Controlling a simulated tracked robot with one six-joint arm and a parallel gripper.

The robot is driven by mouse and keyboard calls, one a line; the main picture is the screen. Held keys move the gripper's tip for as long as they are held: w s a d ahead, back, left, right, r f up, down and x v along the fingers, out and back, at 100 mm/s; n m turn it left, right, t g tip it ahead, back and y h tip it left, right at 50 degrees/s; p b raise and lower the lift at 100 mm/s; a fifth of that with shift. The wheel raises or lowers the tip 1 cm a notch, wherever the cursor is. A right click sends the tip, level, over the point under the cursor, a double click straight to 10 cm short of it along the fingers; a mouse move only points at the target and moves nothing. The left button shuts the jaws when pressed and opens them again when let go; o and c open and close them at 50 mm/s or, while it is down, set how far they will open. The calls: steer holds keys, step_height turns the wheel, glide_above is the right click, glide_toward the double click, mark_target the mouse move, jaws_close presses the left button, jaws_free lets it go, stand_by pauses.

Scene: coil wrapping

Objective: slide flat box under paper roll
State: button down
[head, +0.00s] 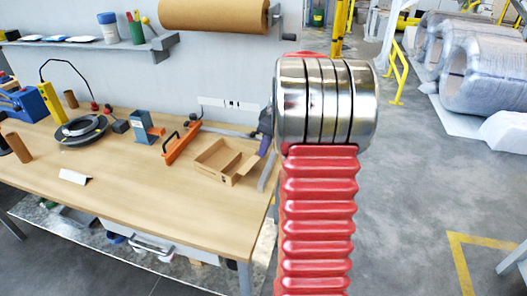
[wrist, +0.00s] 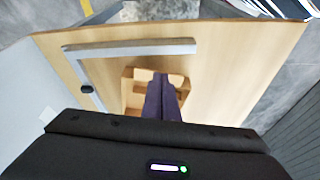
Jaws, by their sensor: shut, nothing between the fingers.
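A shallow open cardboard box (head: 240,166) lies near the right end of the wooden workbench. A brown paper roll (head: 213,14) hangs on the wall above the bench, with its top cut off by the picture edge. In the wrist view, the dark purple fingers of my gripper (wrist: 161,80) are together and empty. They point down over the box (wrist: 128,100) and hide part of it; I cannot tell whether they touch it. In the head view, my red and silver arm covers most of the gripper.
A metal square (wrist: 130,48) lies around the box on the bench (head: 130,190). An orange tool (head: 182,142), a blue-grey block (head: 146,127) and a dark coil (head: 82,129) lie to the left. A wall shelf (head: 90,42) holds small items. The bench front is mostly clear.

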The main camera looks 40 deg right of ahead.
mark_target(249, 164)
steer(key=x, duration=0.8)
steer(key=shift+f, duration=0.3)
steer(key=shift+w+a, duration=0.25)
steer(key=shift+w, duration=0.55)
steer(key=shift+w+a, duration=0.3)
steer(key=shift+w, duration=0.5)
steer(key=v, duration=1)
